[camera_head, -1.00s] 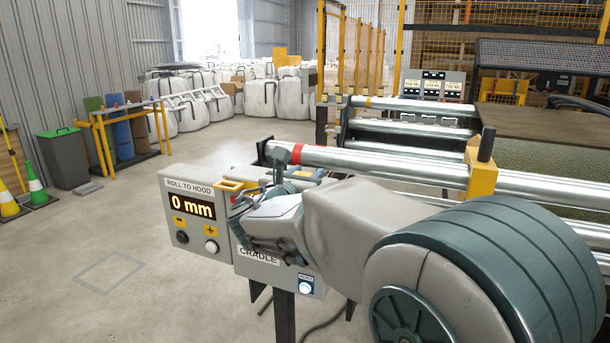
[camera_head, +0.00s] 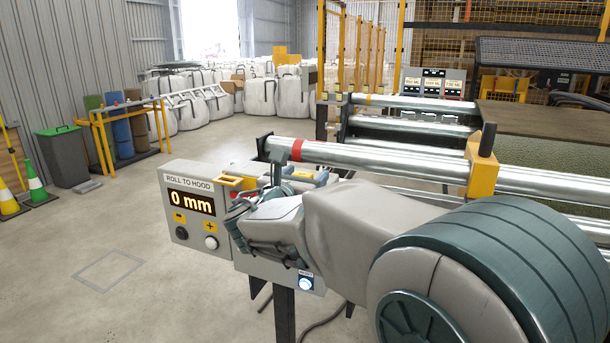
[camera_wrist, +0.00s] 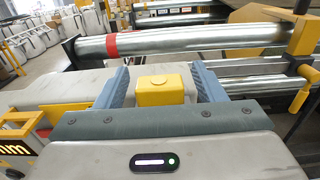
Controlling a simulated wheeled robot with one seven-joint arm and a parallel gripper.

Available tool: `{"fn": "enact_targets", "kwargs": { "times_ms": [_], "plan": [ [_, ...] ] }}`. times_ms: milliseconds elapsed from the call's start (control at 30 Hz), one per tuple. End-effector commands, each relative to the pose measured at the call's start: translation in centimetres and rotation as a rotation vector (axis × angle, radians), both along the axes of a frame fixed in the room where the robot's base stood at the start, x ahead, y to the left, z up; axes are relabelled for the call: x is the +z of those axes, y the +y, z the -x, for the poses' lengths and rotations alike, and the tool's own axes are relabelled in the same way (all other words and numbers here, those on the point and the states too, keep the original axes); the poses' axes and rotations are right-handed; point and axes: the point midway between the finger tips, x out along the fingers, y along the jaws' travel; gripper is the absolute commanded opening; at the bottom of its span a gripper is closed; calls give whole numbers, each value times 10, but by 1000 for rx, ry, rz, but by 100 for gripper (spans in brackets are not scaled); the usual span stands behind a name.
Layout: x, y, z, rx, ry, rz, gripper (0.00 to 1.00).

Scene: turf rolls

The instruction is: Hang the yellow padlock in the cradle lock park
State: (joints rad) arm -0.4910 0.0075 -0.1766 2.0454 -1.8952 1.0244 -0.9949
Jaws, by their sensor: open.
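In the wrist view, a yellow block, apparently the yellow padlock's body (camera_wrist: 160,90), sits between the two blue-grey fingers of my gripper (camera_wrist: 160,72). The fingers are apart, one on each side, and a gap shows on the right of the block. No shackle can be made out. In the head view my arm hides most of the gripper and I cannot make out the padlock. The grey control box (camera_head: 180,235) stands by the gripper, with a yellow-framed fitting (camera_head: 231,183) on top. I cannot tell whether that fitting is the lock park.
A steel roller with a red band (camera_head: 297,150) runs just beyond the gripper, with a yellow bracket (camera_head: 483,178) at its right. In the wrist view a yellow hook-shaped part (camera_wrist: 301,90) is at the right.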

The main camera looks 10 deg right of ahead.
Motion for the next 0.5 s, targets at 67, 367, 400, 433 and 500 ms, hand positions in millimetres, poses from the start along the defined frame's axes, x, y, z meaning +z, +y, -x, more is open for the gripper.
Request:
{"fn": "enact_targets", "kwargs": {
  "times_ms": [67,367,400,433,500],
  "plan": [
    [0,9,11,5,0,0,63],
    [0,49,66,7,0,1,63],
    [0,54,72,5,1,1,63],
    [0,57,77,5,-1,1,63],
    [0,64,86,4,1,1,63]
  ]
}}
